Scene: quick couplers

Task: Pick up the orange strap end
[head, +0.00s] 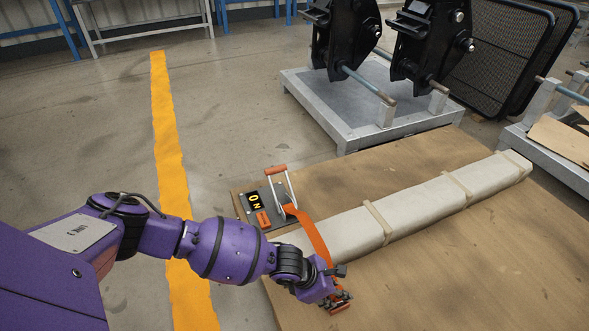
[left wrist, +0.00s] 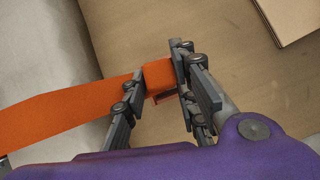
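The orange strap (head: 316,240) runs from a lever device on a dark plate, over the pale wrapped bundle, down to my left gripper (head: 338,300) at its near side. In the left wrist view the strap (left wrist: 60,112) comes in from the left and its orange end (left wrist: 158,73) lies between the fingers of my left gripper (left wrist: 160,80). A finger stands on each side of the end, close to it. Whether both fingers press on it cannot be told. The arm partly hides the gripper in the head view. My right gripper is not in view.
The long bundle (head: 410,208) lies on a brown board (head: 480,265). The lever device (head: 284,192) and a dark plate marked NO (head: 250,205) sit at its left end. A grey pallet (head: 350,125) with black couplers (head: 345,35) stands behind. The board's front right is clear.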

